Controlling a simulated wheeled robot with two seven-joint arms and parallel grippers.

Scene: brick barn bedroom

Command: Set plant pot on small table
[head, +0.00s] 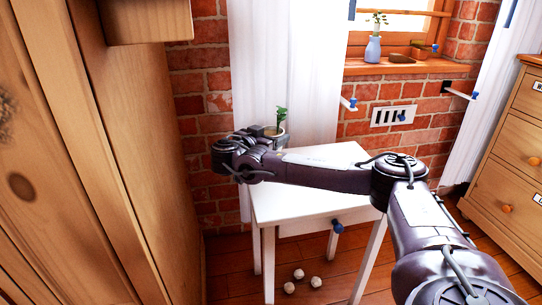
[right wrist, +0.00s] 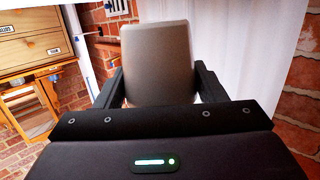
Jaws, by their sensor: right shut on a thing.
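The plant pot (head: 275,131) is a small grey-beige pot with a green plant (head: 281,115), partly hidden by my gripper in the head view. In the right wrist view the pot (right wrist: 157,62) stands large between the two fingers. My right gripper (head: 268,132) is shut on the pot, near the back left of the small table. The small white table (head: 290,207) has a drawer with a blue knob, and my right arm crosses over its top. I cannot tell whether the pot touches the tabletop. My left gripper is not in view.
A wooden wardrobe (head: 95,150) stands close on the left. A white curtain (head: 280,70) and brick wall are behind the table. A wooden chest of drawers (head: 510,150) is at right. Several pale round objects (head: 299,275) lie on the floor below the table.

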